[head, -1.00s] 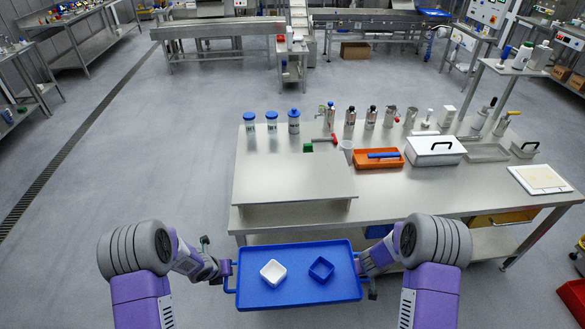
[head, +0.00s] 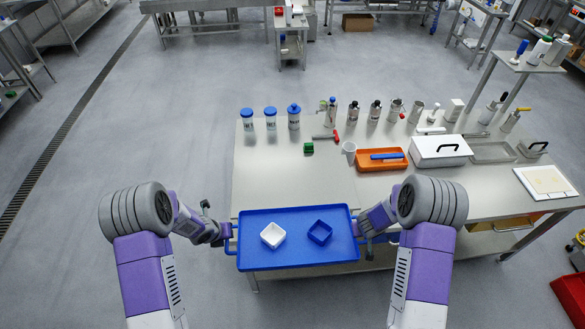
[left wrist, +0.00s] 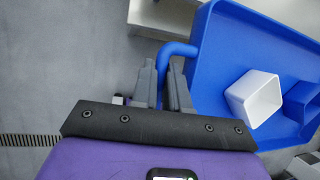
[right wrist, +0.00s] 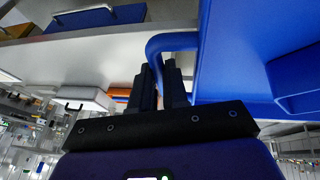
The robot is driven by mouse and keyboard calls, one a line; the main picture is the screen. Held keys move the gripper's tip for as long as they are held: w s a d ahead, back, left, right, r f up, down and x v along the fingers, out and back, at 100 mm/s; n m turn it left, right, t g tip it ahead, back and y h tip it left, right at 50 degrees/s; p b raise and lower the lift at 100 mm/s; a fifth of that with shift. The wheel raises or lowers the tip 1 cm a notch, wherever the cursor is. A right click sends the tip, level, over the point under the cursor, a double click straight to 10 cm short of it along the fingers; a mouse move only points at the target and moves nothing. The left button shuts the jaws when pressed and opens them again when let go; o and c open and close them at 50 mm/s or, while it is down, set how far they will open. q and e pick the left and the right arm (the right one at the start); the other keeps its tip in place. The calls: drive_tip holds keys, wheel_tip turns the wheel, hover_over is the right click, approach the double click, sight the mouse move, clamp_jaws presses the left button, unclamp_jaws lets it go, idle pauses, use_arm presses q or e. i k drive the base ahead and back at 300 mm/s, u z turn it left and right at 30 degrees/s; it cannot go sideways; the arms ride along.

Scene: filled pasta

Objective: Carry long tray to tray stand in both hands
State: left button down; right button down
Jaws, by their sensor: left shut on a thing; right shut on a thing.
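The long blue tray (head: 300,258) is held up level between my two grippers, with a white square bowl (head: 273,234) and a blue square bowl (head: 320,232) on it. My left gripper (head: 229,235) is shut on the tray's left handle, which shows between the fingers in the left wrist view (left wrist: 180,50). My right gripper (head: 362,228) is shut on the right handle, seen in the right wrist view (right wrist: 166,44). The tray stand (head: 280,185) is a raised steel platform at the table's left end. The tray covers its front part; I cannot tell whether they touch.
Several blue-lidded jars (head: 270,118) stand behind the platform.

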sight(294, 184)
drive_tip(key=i, duration=0.95)
